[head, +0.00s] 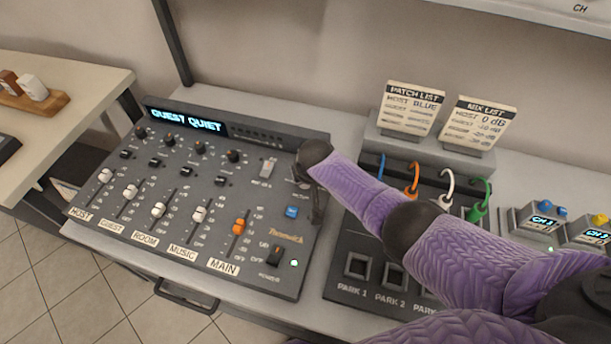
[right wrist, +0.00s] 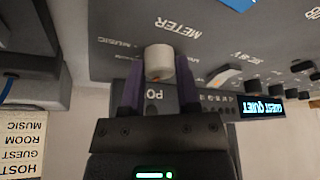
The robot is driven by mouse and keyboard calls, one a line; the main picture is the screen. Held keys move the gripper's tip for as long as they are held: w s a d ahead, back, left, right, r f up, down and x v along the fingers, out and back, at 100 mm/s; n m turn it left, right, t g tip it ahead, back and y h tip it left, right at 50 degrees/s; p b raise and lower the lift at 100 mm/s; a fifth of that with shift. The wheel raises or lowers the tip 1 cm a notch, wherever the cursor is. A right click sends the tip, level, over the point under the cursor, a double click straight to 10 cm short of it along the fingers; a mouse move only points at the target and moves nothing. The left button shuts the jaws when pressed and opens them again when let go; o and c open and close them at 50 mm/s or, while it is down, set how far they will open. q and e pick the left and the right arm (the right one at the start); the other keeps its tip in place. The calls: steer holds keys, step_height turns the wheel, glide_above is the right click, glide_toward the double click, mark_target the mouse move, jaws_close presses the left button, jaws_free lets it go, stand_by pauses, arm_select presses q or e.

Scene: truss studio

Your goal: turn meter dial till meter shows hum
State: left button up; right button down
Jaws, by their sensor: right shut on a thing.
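The mixing desk (head: 185,255) stands on the table with its display (head: 186,120) lit and reading "GUEST QUIET". The display also shows upside down in the right wrist view (right wrist: 263,107). The meter dial (right wrist: 159,60) is a pale round knob beside the METER lettering on the desk's panel. My right gripper (right wrist: 160,76) is shut on the meter dial, one finger on each side. In the head view my right gripper (head: 314,196) is over the desk's right edge, and my arm and hand mostly hide the dial. My left gripper is not in view.
A patch panel (head: 340,285) with coloured cables lies right of the desk, partly under my right arm. A patch list card (head: 410,108) and a mix list card (head: 478,123) stand behind it. Small channel boxes (head: 541,222) are at the far right. Faders and knobs cover the desk's left side.

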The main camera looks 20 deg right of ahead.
steer(key=shift+c, duration=1.9)
jaws_free()
steer(key=shift+o, duration=0.3)
steer(key=p+v, duration=0.6)
steer(key=v, duration=0.4)
steer(key=shift+p, duration=0.4)
steer(key=shift+f, duration=0.1)
